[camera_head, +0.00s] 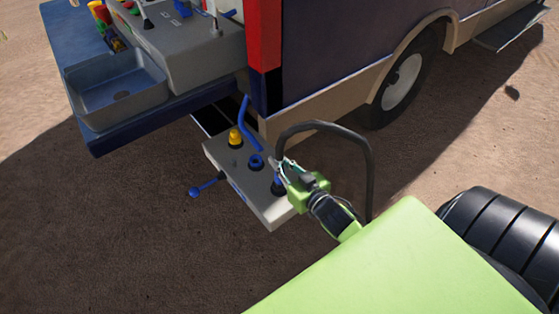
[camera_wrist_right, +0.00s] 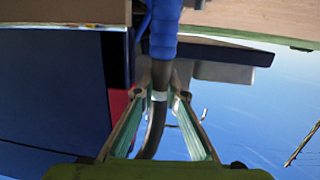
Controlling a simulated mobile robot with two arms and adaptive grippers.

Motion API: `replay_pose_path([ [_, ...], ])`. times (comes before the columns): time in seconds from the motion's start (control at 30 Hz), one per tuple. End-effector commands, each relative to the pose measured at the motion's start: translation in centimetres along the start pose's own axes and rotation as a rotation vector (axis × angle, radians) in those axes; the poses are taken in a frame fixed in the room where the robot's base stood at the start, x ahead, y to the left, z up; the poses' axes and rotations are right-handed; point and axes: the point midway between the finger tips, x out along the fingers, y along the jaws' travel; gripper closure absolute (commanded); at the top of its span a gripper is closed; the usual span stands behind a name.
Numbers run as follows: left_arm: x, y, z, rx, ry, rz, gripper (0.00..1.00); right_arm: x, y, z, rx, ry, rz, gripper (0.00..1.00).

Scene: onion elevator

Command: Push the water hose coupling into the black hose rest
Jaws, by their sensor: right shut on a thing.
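My right gripper (camera_head: 281,164) is at the right end of the pale grey panel. It is shut on the water hose, just behind the blue coupling. In the right wrist view the fingertips (camera_wrist_right: 159,92) pinch the hose at a white band, and the blue coupling (camera_wrist_right: 165,28) reaches to the top edge. The black hose (camera_head: 371,165) loops up and down to the right. In the head view the coupling (camera_head: 278,180) points down at the black hose rest (camera_head: 278,190) on the panel. I cannot tell how deep it sits. My left gripper is out of view.
The grey panel (camera_head: 217,158) also bears a yellow fitting (camera_head: 235,138), a blue ring (camera_head: 256,162) and a blue lever (camera_head: 205,187). A blue pipe (camera_head: 243,115) rises behind it. The vehicle side (camera_head: 335,50) and sink counter (camera_head: 115,90) stand behind. Open sandy ground lies in front.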

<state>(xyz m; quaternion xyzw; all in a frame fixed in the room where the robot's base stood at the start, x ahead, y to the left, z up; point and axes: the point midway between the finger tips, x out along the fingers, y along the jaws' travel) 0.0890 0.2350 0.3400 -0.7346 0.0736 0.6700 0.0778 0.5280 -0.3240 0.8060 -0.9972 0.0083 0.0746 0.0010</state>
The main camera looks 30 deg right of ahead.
Motion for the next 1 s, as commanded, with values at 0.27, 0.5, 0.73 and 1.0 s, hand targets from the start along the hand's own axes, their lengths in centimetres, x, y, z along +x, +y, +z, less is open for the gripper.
replay_pose_path([
  [0.27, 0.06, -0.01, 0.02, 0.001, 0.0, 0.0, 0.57, 0.06, 0.0, 0.04, -0.001, 0.003, 0.0, 1.0],
  [0.5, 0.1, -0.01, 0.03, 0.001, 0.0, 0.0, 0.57, 0.08, -0.01, 0.21, -0.001, 0.003, 0.0, 1.0],
  [0.73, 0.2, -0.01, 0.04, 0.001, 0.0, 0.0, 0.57, 0.16, -0.02, 0.74, -0.001, 0.003, 0.0, 1.0],
  [1.0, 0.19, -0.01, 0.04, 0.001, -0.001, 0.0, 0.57, 0.16, -0.02, 0.78, 0.0, 0.003, 0.0, 0.84],
])
